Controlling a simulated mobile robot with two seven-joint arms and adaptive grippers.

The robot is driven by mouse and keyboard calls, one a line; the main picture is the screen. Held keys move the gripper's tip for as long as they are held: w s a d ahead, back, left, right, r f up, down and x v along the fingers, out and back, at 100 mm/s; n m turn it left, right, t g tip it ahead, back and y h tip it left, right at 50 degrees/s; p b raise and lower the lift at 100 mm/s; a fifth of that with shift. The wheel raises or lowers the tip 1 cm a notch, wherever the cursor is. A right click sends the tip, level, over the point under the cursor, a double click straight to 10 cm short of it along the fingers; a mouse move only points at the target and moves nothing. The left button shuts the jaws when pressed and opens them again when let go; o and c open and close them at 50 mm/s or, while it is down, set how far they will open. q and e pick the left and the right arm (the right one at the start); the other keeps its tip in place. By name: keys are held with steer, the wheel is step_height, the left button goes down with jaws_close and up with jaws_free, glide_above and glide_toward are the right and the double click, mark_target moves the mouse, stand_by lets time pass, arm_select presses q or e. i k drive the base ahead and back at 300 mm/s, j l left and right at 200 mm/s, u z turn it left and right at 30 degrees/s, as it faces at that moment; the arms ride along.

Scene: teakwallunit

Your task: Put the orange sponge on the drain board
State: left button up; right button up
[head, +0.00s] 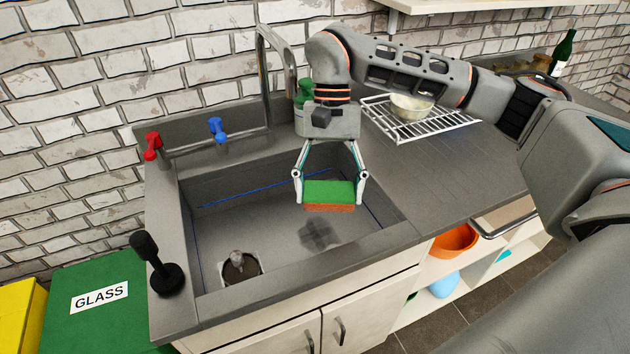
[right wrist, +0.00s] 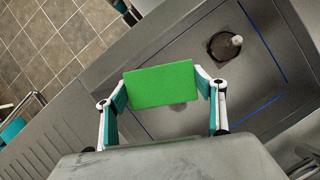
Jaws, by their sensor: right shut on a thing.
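The orange sponge (head: 329,207) has a green top face and an orange lower side. My right gripper (head: 330,190) is shut on it and holds it above the sink basin, with its shadow on the basin floor. In the right wrist view the sponge's green face (right wrist: 160,84) sits between the two fingers of my right gripper (right wrist: 162,95). The drain board (head: 465,185) is the grey counter area right of the basin; it also shows in the right wrist view (right wrist: 50,125). My left gripper is not in view.
The sink (head: 225,225) has a tall tap (head: 264,75), a red handle (head: 152,145) and a blue handle (head: 216,128). A wire rack (head: 455,122) with a bowl (head: 411,106) stands at the counter's back. A black plunger-like object (head: 165,275) stands at the left front corner.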

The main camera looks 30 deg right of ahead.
mark_target(462, 171)
steer(key=l, duration=0.5)
steer(key=k+l+u, duration=0.15)
steer(key=l, duration=0.8)
steer(key=k+l+u, duration=0.15)
steer(key=l, duration=0.8)
steer(key=k+l+u, duration=0.15)
steer(key=l, duration=0.3)
